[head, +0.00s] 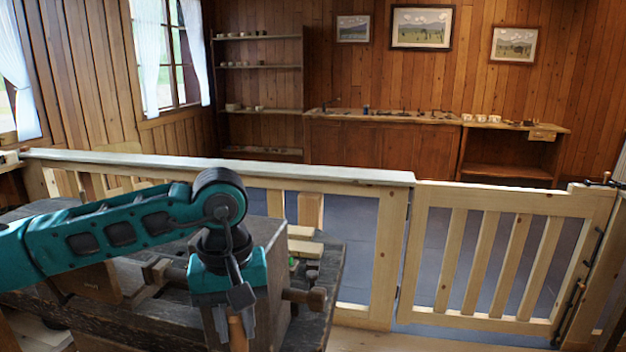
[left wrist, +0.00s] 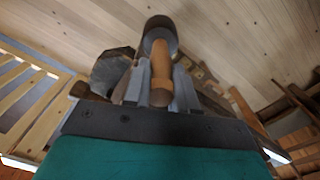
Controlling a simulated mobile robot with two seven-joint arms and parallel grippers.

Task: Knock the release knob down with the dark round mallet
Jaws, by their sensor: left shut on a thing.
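The mallet shows in the left wrist view, with a dark round head (left wrist: 160,33) and an orange-brown wooden handle (left wrist: 161,70). My left gripper (left wrist: 165,92) is shut on the handle. In the head view, my left gripper (head: 236,305) points down at the front of a dark wooden box, with part of the handle (head: 237,333) below it; the mallet head cannot be made out there. A brown wooden knob (head: 317,298), which may be the release knob, sticks out to the right of the box, close to the gripper's right and apart from it. My right gripper is not in view.
The box (head: 274,300) stands on a dark, worn bench (head: 335,270) with other wooden parts. A pale wooden railing (head: 230,163) and gate (head: 480,260) stand beyond. Shelves and a long counter (head: 385,116) line the back wall.

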